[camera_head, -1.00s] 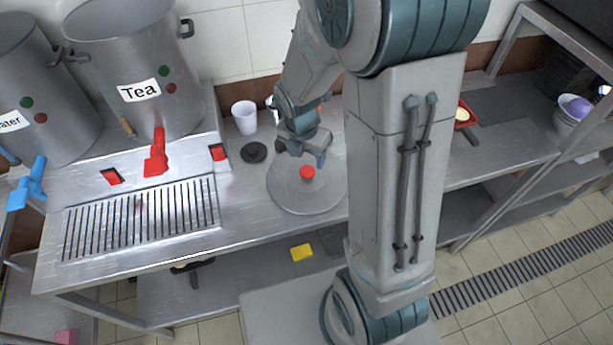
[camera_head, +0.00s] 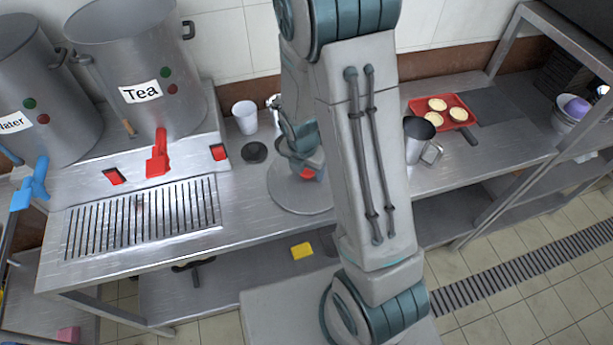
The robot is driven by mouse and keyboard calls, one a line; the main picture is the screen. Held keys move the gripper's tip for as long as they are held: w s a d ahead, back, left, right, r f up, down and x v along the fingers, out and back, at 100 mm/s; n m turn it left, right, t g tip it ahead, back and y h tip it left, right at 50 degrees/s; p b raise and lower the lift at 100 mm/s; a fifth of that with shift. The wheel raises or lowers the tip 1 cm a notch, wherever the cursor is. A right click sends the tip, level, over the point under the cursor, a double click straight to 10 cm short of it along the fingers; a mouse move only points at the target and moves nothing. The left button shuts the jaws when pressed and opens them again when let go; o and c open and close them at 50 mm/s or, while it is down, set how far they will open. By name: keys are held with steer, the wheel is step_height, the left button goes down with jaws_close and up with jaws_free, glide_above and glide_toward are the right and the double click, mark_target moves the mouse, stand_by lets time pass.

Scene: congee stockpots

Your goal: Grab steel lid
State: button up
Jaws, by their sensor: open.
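The steel lid (camera_head: 290,196) is a round grey disc lying flat on the steel counter, with a red knob (camera_head: 307,174) at its middle. My arm covers its right part. My gripper (camera_head: 308,168) is low over the lid, at the knob, with its fingers open. The knob shows only partly below the gripper, so I cannot tell whether it sits fully between the fingers.
Stockpots marked Tea (camera_head: 140,75) and Water (camera_head: 38,95) stand at the left behind a drip grate (camera_head: 140,215). A white cup (camera_head: 245,117) and a black disc (camera_head: 254,152) are near the lid. A metal mug (camera_head: 418,140) and red tray (camera_head: 462,122) are at the right.

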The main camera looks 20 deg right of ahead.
steer(key=c, duration=1.1)
steer(key=shift+r, duration=0.1)
